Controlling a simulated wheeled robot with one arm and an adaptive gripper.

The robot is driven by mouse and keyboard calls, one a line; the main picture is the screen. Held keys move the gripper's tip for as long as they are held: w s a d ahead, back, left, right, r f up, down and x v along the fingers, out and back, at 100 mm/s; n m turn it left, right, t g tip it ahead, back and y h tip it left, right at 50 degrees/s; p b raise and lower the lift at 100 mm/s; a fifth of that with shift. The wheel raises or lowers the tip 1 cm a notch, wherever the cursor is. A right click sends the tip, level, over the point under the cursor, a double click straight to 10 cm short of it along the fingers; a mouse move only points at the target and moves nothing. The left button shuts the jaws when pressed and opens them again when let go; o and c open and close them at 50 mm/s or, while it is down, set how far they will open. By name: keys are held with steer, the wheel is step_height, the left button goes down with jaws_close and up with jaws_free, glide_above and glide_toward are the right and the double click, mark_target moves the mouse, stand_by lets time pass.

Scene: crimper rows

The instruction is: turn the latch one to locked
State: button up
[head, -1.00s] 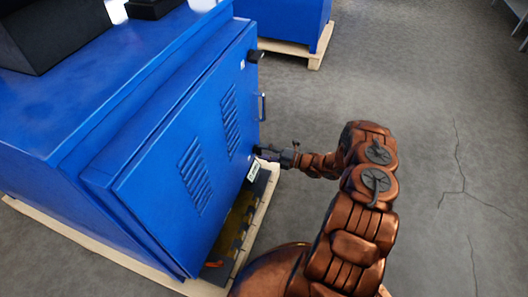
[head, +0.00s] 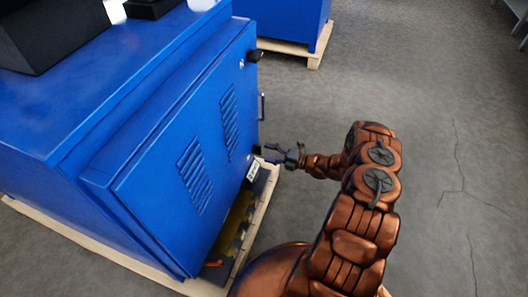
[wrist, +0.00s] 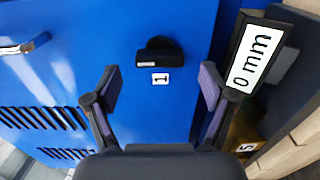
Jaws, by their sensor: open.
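Latch one (wrist: 159,54) is a black turn latch on the blue cabinet door (wrist: 90,85), with a small white label "1" (wrist: 160,78) just below it in the wrist view. Its black bar lies across the picture, roughly horizontal. I cannot tell from its look whether this is locked. My gripper (wrist: 158,70) is open and empty, its two fingers spread either side of the label, with the latch ahead between them and untouched. In the head view my gripper (head: 279,153) is just right of the door's lower edge, apart from it; the latch is small and dark there.
A second black latch (head: 255,56) is near the door's top, with a door handle (head: 262,106) between. A "0 mm" display (wrist: 252,55) is beside latch one. The cabinet stands on a wooden pallet (head: 90,253). Open grey floor (head: 430,130) is to the right.

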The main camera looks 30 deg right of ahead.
steer(key=v, duration=0.9)
steer(key=shift+s+d, duration=0.25)
steer(key=shift+r, duration=0.1)
